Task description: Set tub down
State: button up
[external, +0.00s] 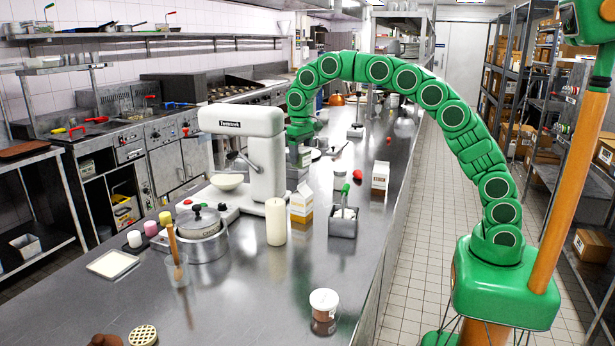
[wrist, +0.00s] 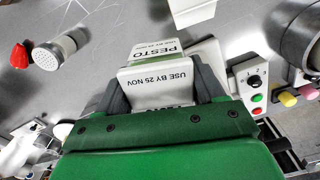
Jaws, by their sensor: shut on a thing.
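In the wrist view my gripper (wrist: 163,90) is shut on a white tub (wrist: 150,79), its two dark fingers on either side of it. The tub's face reads "USE BY 25 NOV". Just beyond it is a pale surface labelled "PESTO" (wrist: 155,48); I cannot tell whether it is a separate tub. In the external view my green arm arches over the steel counter (external: 330,270) and its end comes down close behind the white mixer (external: 262,150). The fingers and tub are mostly hidden there, so I cannot tell whether the tub touches the counter.
The mixer's button panel (wrist: 254,90) is right of the tub in the wrist view. Cartons (external: 301,203) (external: 380,178), a candle (external: 276,222) and a metal caddy (external: 343,222) stand nearby. The front right counter is mostly clear.

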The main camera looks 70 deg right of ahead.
jog(key=shift+w+a, duration=0.15)
jog(key=shift+w, duration=0.55)
jog(key=shift+s, duration=0.1)
jog(key=s+d+f, duration=0.1)
jog(key=s+f, duration=0.1)
jog(key=s, duration=1.6)
jog(key=s+d+f+n, duration=0.1)
jog(key=s+f, duration=0.1)
jog(key=s, duration=1.6)
jog(key=shift+d+n, duration=0.3)
jog(key=shift+w+d+f, duration=0.15)
jog(key=shift+w+f, duration=1.4)
jog(key=shift+w, duration=0.7)
jog(key=shift+w+d+f, duration=0.15)
jog(key=shift+w+f, duration=1.45)
jog(key=shift+w, duration=0.65)
jog(key=shift+w+d+f, duration=0.15)
jog(key=shift+w+f, duration=1.4)
jog(key=shift+w, duration=0.7)
jog(key=shift+w+f, duration=0.15)
jog(key=shift+f, duration=1.45)
